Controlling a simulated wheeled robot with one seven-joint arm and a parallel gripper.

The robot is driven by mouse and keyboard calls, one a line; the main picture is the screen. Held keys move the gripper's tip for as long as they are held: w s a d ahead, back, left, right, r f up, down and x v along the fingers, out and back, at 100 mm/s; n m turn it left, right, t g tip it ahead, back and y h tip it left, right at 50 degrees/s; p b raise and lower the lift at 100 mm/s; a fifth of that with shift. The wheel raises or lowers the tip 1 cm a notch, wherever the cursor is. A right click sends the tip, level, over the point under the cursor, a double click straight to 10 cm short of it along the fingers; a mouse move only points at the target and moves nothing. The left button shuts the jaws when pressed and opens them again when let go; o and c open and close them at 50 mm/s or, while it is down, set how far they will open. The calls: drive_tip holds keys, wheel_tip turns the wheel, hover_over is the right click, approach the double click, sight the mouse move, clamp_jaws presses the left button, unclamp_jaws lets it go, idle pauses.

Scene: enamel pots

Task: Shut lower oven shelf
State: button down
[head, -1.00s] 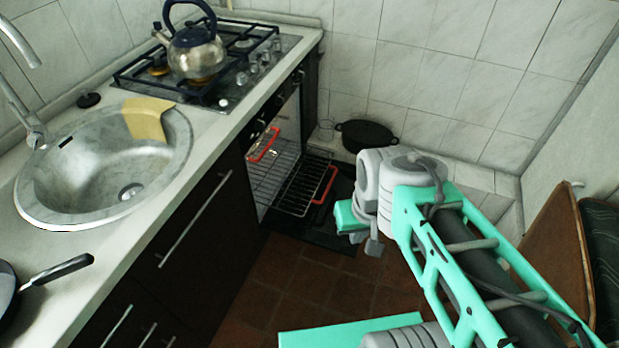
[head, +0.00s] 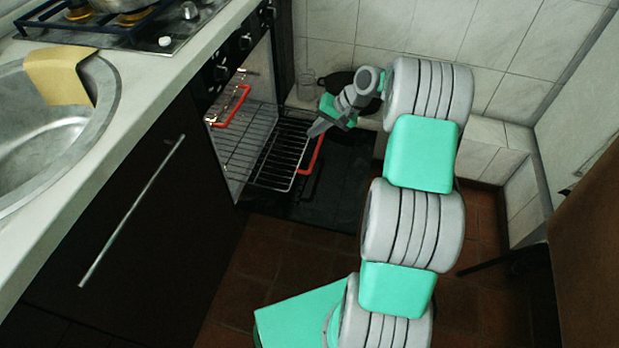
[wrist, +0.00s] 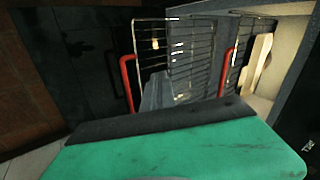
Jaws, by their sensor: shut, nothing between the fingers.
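The lower oven shelf (head: 275,160) is a wire rack pulled well out of the oven, above the dropped oven door (head: 335,190). Its red handle (head: 312,156) is at the outer end. The upper shelf's red handle (head: 232,106) sits further in, at the oven opening. My gripper (head: 316,130) is shut and empty, beside the upper end of the lower handle. In the wrist view, my grey fingertips (wrist: 157,92) appear just right of the lower handle (wrist: 127,83), over the rack; the upper handle (wrist: 236,60) is further right. I cannot tell whether they touch anything.
The counter and dark cabinet front (head: 130,220) run along the left. A black pot (head: 340,82) and a glass (head: 306,88) stand behind my gripper by the tiled wall. A brown panel (head: 590,220) is at the right. Tiled floor is open before the oven.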

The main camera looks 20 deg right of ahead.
drive_tip(key=m+t+y+b, duration=0.1)
drive_tip(key=m+y+b, duration=0.1)
drive_tip(key=b, duration=0.2)
approach(311, 163)
drive_tip(key=b+x, duration=0.1)
drive_tip(key=x, duration=0.1)
drive_tip(key=b+x, duration=0.1)
drive_tip(key=x, duration=0.2)
drive_tip(key=r+b+x, duration=0.1)
drive_tip(key=x, duration=0.2)
drive_tip(key=shift+w+a+f, duration=0.25)
drive_tip(key=shift+a, duration=0.3)
drive_tip(key=shift+w+a+f, duration=0.25)
drive_tip(key=shift+a, duration=0.15)
